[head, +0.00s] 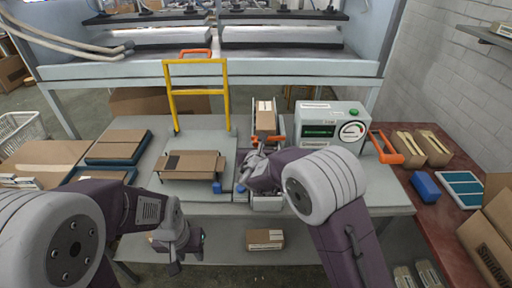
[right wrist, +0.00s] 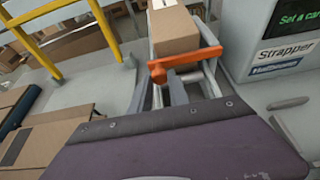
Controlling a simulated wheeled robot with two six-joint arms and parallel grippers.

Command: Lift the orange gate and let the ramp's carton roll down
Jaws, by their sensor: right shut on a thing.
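A brown carton (head: 265,117) with a pale label sits on the ramp (head: 254,104) in the middle of the table. The carton also shows in the right wrist view (right wrist: 174,30). The orange gate (right wrist: 188,59) crosses the ramp just below the carton, a little tilted. My right gripper (head: 250,160) is at the ramp's lower end, shut on the orange gate; its fingertips are mostly hidden by my wrist. My left gripper (head: 176,259) hangs in front of the table's near edge, away from the ramp; its finger gap is unclear.
A strapper machine (head: 330,126) stands right of the ramp, with an orange handle (head: 388,147) beside it. A yellow frame (head: 197,92) and a flat open carton (head: 192,165) are to the left. Another carton (head: 265,239) lies below the table's front.

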